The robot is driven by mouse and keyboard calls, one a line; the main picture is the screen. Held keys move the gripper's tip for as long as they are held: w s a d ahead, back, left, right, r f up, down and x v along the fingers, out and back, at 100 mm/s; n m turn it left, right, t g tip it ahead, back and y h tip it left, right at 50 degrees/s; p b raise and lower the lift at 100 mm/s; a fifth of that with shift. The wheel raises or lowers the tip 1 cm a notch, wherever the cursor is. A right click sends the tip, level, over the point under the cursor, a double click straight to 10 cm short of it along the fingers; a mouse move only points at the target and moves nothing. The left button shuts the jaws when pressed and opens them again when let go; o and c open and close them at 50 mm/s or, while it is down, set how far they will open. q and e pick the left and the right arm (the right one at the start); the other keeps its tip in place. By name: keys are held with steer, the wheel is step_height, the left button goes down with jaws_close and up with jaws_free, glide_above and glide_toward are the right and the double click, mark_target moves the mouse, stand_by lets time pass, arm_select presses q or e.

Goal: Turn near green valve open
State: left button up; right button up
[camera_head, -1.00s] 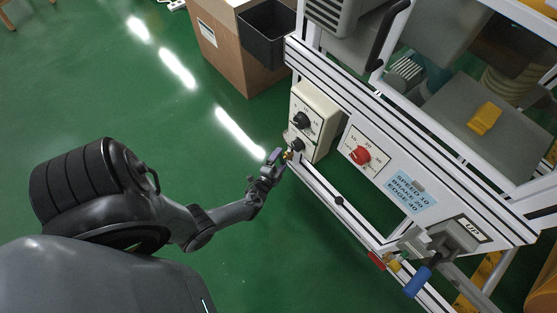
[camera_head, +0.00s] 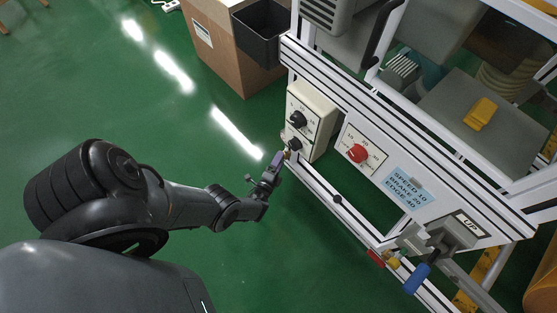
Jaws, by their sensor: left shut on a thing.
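My left gripper (camera_head: 271,175) is at the left end of the white frame, below the black-knob box. It is shut on a small valve handle (camera_head: 278,159) that looks purplish, not green, and is partly hidden by the fingers. A brass valve body (camera_head: 287,154) shows beside the handle at the frame's edge. My right gripper is not in view.
Above the gripper is a box with black knobs (camera_head: 298,119). Right of it are a red knob (camera_head: 358,153) and a blue label (camera_head: 409,190). Red (camera_head: 376,258) and blue (camera_head: 417,278) handles sit lower right. A cardboard box (camera_head: 222,55) stands behind. The green floor at left is open.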

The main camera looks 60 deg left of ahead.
arm_select(q)
steer(key=o, duration=0.8)
steer(key=shift+o, duration=0.2)
steer(key=p+v, duration=0.2)
steer(key=v, duration=0.8)
steer(key=shift+s+d, duration=0.25)
steer(key=shift+s, duration=0.1)
